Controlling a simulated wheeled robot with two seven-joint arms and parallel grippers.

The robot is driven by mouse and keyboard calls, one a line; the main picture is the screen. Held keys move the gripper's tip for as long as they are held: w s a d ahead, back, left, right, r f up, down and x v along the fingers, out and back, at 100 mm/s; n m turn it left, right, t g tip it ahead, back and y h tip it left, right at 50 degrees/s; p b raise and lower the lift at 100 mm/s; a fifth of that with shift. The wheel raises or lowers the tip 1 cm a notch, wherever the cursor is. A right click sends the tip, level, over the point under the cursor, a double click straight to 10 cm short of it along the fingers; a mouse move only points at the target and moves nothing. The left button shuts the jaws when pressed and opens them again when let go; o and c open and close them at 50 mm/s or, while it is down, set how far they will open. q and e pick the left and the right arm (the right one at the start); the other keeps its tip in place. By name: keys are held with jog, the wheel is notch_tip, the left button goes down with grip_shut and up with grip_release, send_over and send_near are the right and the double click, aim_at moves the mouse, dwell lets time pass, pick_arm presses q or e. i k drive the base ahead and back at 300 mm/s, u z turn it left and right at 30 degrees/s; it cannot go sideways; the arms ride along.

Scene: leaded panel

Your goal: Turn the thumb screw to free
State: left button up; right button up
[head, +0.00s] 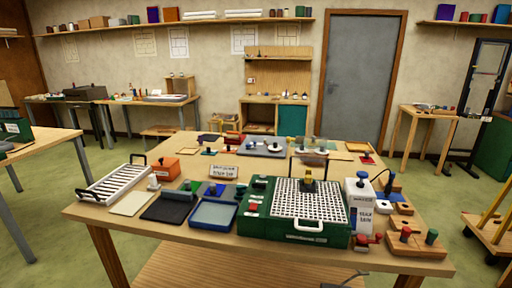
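A wooden worktable (90,213) stands ahead, covered with tools. A green machine (256,226) with a white perforated top (325,208) and a white front handle (309,225) stands at its front middle. A small yellow knob on a dark post (308,176) rises at the back of that top. A red fitting (365,241) sits by the machine's right front corner. I cannot tell which part is the thumb screw; it is too small to make out or hidden. Neither gripper shows clearly.
A white ribbed tray (113,185), an orange box (164,168), a blue-grey tray (213,215) and a white bottle-like unit (360,202) crowd the table. A wooden block with coloured knobs (415,243) sits at the right corner. Green floor (40,230) is open at left.

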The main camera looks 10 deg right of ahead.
aim_at(258, 187)
jog(key=u, duration=1.35)
jog(key=i, duration=0.9)
jog(key=z, duration=3.55)
jog(key=k, duration=0.35)
jog(key=u, duration=1.05)
